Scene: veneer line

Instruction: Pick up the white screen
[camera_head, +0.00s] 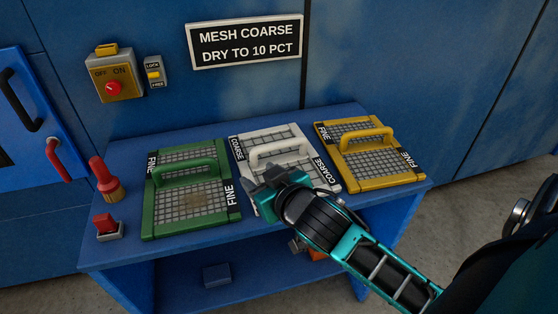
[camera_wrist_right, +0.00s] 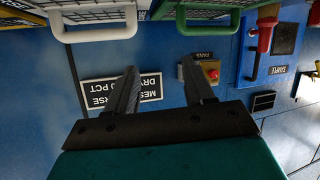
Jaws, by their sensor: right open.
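The white screen (camera_head: 266,139) lies between two others on the blue bench, marked COARSE on both sides, with a raised white handle (camera_head: 283,148). My right gripper (camera_head: 264,183) is in front of the handle over the near part of the screen, hiding some of its mesh. In the right wrist view the gripper (camera_wrist_right: 164,80) is open with nothing between its fingers. The white handle (camera_wrist_right: 95,34) shows at the top left there, apart from the fingers. My left gripper is not in view.
A green screen (camera_head: 160,214) marked FINE lies left, and a yellow screen (camera_head: 390,171) marked FINE lies right. A sign (camera_head: 245,42) on the wall reads MESH COARSE, DRY TO 10 PCT.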

